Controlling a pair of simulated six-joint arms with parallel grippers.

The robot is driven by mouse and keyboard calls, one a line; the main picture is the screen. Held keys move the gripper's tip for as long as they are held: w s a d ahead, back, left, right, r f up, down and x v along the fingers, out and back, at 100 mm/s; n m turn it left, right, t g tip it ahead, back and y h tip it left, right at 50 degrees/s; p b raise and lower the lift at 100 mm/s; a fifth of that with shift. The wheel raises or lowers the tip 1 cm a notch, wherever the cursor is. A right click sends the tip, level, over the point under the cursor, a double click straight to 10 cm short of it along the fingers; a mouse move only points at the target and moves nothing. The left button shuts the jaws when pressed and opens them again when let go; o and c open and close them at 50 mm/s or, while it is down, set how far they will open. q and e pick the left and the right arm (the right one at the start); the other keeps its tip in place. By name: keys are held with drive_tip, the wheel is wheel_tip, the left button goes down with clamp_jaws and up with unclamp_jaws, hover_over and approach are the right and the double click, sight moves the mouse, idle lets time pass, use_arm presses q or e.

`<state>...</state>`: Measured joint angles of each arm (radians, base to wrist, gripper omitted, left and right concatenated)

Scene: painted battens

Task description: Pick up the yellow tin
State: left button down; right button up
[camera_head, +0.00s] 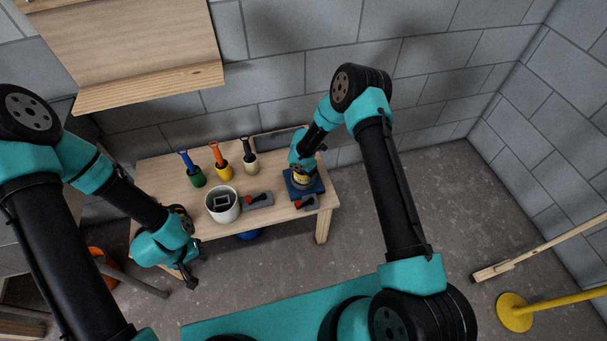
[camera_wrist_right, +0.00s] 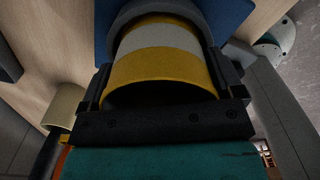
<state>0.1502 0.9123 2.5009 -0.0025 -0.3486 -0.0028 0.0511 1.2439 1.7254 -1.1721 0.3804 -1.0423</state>
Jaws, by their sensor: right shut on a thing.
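The yellow tin (camera_head: 299,181) stands on a dark blue square pad (camera_head: 291,190) at the right end of the wooden table. In the right wrist view the tin (camera_wrist_right: 160,70) is yellow with a broad pale band, and the blue pad (camera_wrist_right: 232,16) shows beyond it. My right gripper (camera_head: 302,172) is shut on the tin. In the right wrist view its fingers (camera_wrist_right: 165,85) lie along both sides of the tin. My left gripper (camera_head: 190,273) hangs off the table's front left edge, away from the tin; its jaw opening is unclear.
Green (camera_head: 197,178), yellow (camera_head: 223,170) and cream (camera_head: 250,162) pots with upright handles stand at the back of the table (camera_head: 165,170). A white bucket (camera_head: 222,214) and two grey red-marked items (camera_head: 258,200) (camera_head: 306,202) lie in front. A wooden shelf (camera_head: 150,88) overhangs the left back.

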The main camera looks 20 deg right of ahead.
drive_tip(key=shift+r, duration=0.25)
wheel_tip(320, 180, up, 10)
drive_tip(key=shift+f, duration=0.25)
idle(1.0)
idle(0.3)
idle(0.4)
drive_tip(key=s+d+m, duration=0.1)
drive_tip(key=m, duration=0.7)
drive_tip(key=s+r+m, duration=0.1)
drive_tip(key=m, duration=0.7)
drive_tip(key=s+d+m, duration=0.1)
drive_tip(key=m, duration=0.7)
drive_tip(key=shift+s+d+r, duration=0.15)
drive_tip(key=shift+d+r, duration=0.15)
drive_tip(key=shift+r, duration=0.1)
drive_tip(key=shift+a, duration=0.1)
